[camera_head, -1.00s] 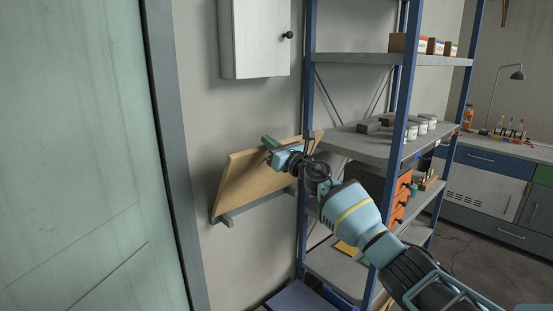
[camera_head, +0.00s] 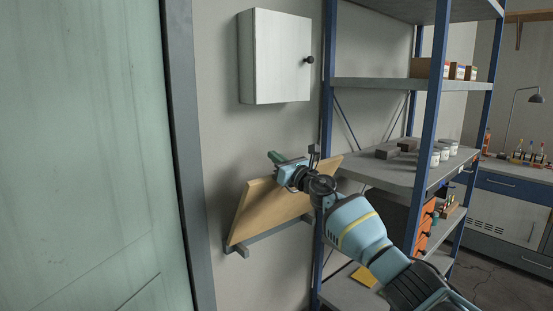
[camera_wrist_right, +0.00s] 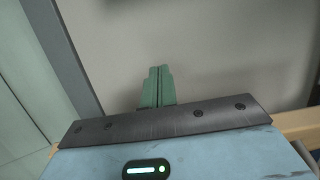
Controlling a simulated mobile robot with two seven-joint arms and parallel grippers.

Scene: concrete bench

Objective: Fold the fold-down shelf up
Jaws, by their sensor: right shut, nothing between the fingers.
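The fold-down shelf is a light wooden board (camera_head: 262,212) low on the wall. It is tilted up steeply from a grey bracket (camera_head: 268,233) along its lower edge, and its upper edge leans out from the wall. My right gripper (camera_head: 273,156) is at the upper edge, its shut green fingertips just above the board. In the right wrist view the green fingers (camera_wrist_right: 157,87) are together with nothing between them, and strips of the wooden board (camera_wrist_right: 297,122) show behind the gripper body. Contact between gripper and board cannot be told. My left gripper is not in view.
A white wall cabinet (camera_head: 275,57) hangs above the shelf. A blue-framed rack (camera_head: 328,130) with blocks and cans stands close on the right, beside my right arm. A green door (camera_head: 85,150) with a grey frame is at the left. The wall between shelf and cabinet is clear.

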